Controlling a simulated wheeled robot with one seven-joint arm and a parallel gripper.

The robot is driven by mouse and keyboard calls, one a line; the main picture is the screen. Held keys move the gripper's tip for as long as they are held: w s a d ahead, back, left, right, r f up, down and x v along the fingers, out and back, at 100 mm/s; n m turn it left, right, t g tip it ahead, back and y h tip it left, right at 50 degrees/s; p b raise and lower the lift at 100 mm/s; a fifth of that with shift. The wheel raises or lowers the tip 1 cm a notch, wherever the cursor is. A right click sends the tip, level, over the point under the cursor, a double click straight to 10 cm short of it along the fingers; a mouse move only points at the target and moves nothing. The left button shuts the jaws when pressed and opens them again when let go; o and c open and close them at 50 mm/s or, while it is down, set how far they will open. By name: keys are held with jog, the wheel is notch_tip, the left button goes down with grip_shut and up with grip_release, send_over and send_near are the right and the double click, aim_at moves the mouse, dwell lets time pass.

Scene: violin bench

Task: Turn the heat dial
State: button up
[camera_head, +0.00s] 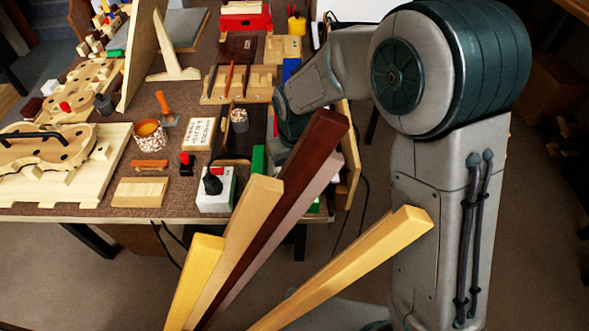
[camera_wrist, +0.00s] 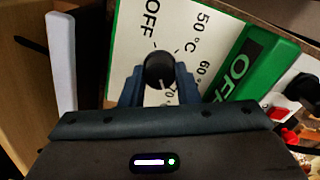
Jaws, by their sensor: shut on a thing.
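The heat dial (camera_wrist: 158,69) is a round black knob on a white panel (camera_wrist: 120,50) in the wrist view. The panel is marked OFF, 50 °C, 60 and a partly covered 70. A pale pointer line on the knob points down and slightly right, toward the 70 mark. My gripper (camera_wrist: 159,82) has one blue-grey finger on each side of the knob and is shut on it. In the head view my arm reaches down behind the wooden bars, which hide the fingers and the dial.
A green block (camera_wrist: 255,62) with lettering stands right beside the panel. A white bar (camera_wrist: 61,60) is at its left. In the head view, long wooden bars (camera_head: 285,205) cross in front of my arm. A white box (camera_head: 216,196) with a black knob stands at the bench's front edge.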

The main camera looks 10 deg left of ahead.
aim_at(295, 171)
jog(key=m+b, duration=0.1)
jog(key=m, duration=0.5)
jog(key=shift+m, duration=0.3)
jog(key=m, duration=0.6)
dwell(0.4)
jog(key=o, duration=1)
jog(key=shift+c, duration=0.2)
jog(key=shift+r, duration=0.1)
notch_tip(295, 171, up, 14)
jog(key=p, duration=0.1)
